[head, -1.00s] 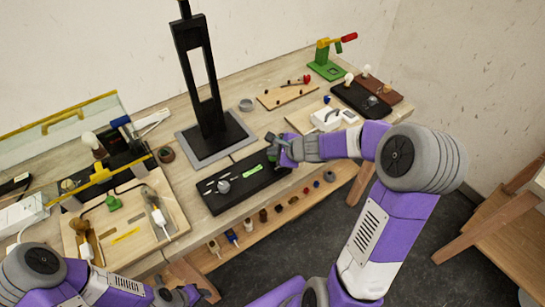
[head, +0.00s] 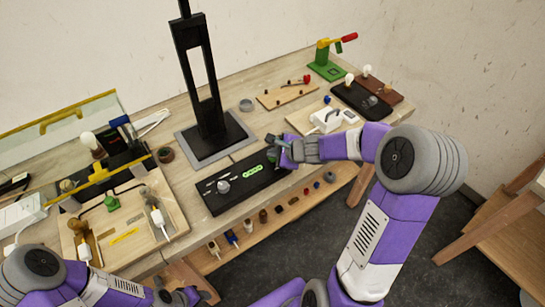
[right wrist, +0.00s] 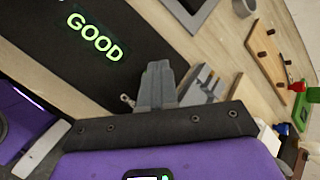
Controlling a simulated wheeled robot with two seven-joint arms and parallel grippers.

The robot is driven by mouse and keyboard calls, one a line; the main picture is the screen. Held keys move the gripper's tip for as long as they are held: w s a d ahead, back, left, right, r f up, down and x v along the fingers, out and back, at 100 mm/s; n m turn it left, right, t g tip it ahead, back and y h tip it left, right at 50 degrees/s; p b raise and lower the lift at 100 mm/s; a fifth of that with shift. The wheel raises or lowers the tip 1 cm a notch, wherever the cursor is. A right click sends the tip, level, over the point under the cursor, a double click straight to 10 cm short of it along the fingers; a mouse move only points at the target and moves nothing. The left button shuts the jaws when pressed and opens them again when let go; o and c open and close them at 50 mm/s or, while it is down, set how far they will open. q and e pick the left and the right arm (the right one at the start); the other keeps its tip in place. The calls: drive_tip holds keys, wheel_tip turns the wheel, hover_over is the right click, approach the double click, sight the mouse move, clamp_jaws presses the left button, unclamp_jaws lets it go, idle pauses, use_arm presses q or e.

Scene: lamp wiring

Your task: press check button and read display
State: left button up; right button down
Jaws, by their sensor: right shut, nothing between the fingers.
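The black test panel (head: 235,199) lies near the front edge of the bench, with a round grey knob (head: 223,186) on its left part. Its lit green display (head: 252,172) reads "GOOD" in the right wrist view (right wrist: 95,38). My right gripper (head: 278,143) is shut and empty over the right end of the panel; in the right wrist view its fingers (right wrist: 158,82) point at the panel's end beside the display. The check button is not clear to see, probably hidden by the fingers. My left gripper (head: 182,297) is low at the bottom left, away from the panel, its jaws unclear.
A tall black stand (head: 208,130) rises behind the panel. A wooden tray (head: 125,225) with plugs and cable is at left. A white box (head: 325,119) and a dark board with bulbs (head: 362,98) stand at right. A lower shelf holds several small parts.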

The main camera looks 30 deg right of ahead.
sight(274, 160)
drive_tip(key=shift+r+p, duration=0.65)
drive_tip(key=shift+r, duration=0.15)
wheel_tip(274, 160, up, 5)
drive_tip(key=p, duration=0.4)
drive_tip(key=shift+p, duration=0.4)
idle(0.3)
